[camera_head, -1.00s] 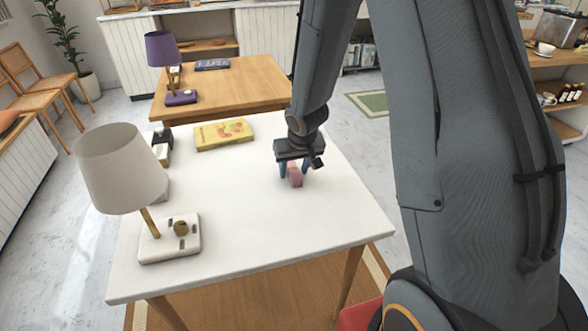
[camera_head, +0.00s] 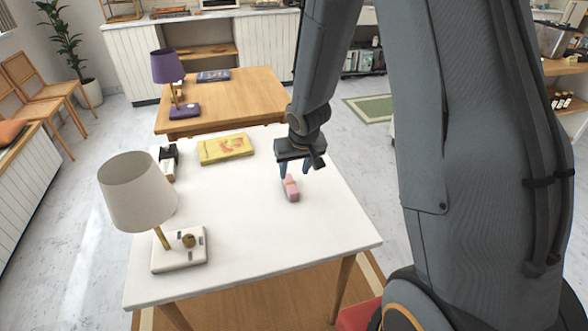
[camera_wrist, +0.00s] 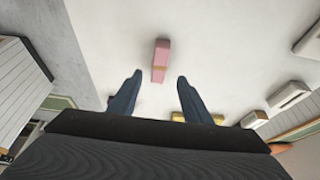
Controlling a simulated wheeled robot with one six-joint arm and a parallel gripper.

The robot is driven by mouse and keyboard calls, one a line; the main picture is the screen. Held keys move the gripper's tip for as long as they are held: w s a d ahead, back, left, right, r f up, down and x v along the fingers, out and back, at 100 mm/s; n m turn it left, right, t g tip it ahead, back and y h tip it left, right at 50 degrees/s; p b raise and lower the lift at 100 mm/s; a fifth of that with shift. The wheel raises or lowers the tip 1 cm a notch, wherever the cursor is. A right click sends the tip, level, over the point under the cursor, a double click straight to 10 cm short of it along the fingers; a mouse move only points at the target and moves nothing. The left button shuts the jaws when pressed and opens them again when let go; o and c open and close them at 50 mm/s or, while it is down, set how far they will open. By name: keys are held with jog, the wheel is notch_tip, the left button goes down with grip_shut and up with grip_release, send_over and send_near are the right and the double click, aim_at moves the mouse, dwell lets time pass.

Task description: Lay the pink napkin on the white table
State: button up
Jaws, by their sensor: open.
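The pink napkin (camera_head: 291,190) is a small folded bundle with a tan band, resting on the white table (camera_head: 240,235) right of its middle. It also shows in the wrist view (camera_wrist: 161,60), just beyond the fingertips. My gripper (camera_head: 295,172) is open above and behind the napkin, its fingers apart from it.
A lamp with a cream shade (camera_head: 137,190) stands at the table's left front. A yellow book (camera_head: 226,148) lies at the back, with a dark and white holder (camera_head: 168,162) to its left. A wooden table (camera_head: 225,95) with a purple lamp (camera_head: 168,67) stands behind.

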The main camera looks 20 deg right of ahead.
jog(key=s+r+g, duration=0.1)
jog(key=s+r, duration=0.3)
jog(key=s, duration=0.3)
jog(key=s+r+g, duration=0.1)
jog(key=s+r, duration=0.3)
jog(key=s, duration=0.3)
jog(key=s+r+g+p, duration=0.1)
jog(key=s+r, duration=0.2)
jog(key=s, duration=0.4)
jog(key=shift+a+r, duration=0.2)
jog(key=shift+r, duration=0.2)
jog(key=shift+w, duration=0.1)
